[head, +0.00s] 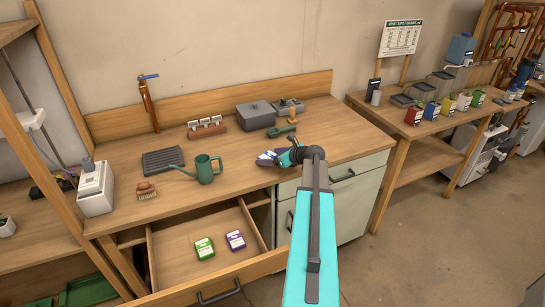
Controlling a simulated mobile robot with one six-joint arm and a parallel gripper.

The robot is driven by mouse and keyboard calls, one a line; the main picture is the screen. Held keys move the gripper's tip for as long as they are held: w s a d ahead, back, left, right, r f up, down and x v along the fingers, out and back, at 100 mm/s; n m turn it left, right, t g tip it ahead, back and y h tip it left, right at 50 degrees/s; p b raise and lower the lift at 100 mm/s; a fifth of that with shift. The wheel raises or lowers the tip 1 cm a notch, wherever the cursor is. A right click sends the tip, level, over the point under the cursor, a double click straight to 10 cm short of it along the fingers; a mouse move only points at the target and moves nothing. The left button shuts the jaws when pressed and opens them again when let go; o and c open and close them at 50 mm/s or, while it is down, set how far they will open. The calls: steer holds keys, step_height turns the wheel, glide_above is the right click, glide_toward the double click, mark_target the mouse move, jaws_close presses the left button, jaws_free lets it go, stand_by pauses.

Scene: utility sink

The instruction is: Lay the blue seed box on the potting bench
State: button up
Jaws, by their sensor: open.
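A small dark blue and white item (266,159), which looks like the blue seed box, is at the front part of the potting bench (235,165) top, right of the watering can. My gripper (277,157) is open right at this item, with the jaws close around or beside it. The wrist hides part of both, so I cannot tell whether they touch. The open drawer (165,246) below holds a green seed box (204,248) and a purple seed box (236,240).
A green watering can (205,170), a brush (146,190), a dark tray (162,160), a grey lidded box (255,115) and a green trowel (281,130) stand on the bench. The bench's middle is fairly clear. A second table (425,125) with colored containers is at right.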

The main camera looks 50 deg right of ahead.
steer(key=b+v, duration=0.3)
steer(key=v, duration=0.9)
steer(key=shift+w+r, duration=0.1)
stand_by(0.7)
